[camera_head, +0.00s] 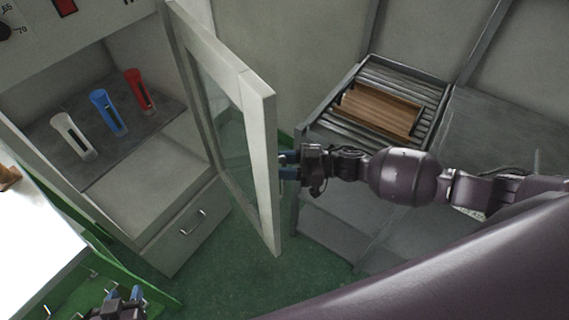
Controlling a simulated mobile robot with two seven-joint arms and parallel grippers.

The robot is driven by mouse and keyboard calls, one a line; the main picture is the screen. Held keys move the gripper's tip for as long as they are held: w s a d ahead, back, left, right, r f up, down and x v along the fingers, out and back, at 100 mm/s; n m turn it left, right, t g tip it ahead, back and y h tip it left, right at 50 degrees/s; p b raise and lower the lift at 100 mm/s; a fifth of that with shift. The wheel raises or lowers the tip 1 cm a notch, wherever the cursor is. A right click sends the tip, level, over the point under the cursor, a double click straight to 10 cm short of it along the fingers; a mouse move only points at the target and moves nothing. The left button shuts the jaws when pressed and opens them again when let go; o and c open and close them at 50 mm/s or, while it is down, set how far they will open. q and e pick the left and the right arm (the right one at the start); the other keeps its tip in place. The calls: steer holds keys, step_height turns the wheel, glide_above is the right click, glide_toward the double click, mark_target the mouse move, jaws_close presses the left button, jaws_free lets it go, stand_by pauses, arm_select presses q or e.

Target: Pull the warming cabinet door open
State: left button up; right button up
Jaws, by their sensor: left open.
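The warming cabinet door (257,128) has a pale frame and a glass pane. It stands swung open, its free edge toward the middle of the view. The warming cabinet (143,178) is at left, with its inside exposed. My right gripper (287,166) comes in from the right, close beside the door's free edge. Its blue fingers look apart; whether they touch the door I cannot tell. My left gripper (126,294) is low at the bottom left, open, away from the door and partly cut off by the picture's edge.
A drawer (183,226) is below. A roller rack (328,128) with a brown block (377,113) is at right. Green floor (224,277) is clear below the door.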

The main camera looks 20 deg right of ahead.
jaws_close()
steer(key=shift+w+d, duration=0.1)
steer(key=shift+d, duration=0.1)
steer(key=w+d, duration=0.1)
steer(key=d+b, duration=0.1)
steer(key=d, duration=0.1)
steer(key=w+d, duration=0.1)
steer(key=d, duration=0.1)
steer(key=shift+w+b, duration=0.3)
steer(key=shift+b, duration=0.1)
jaws_free()
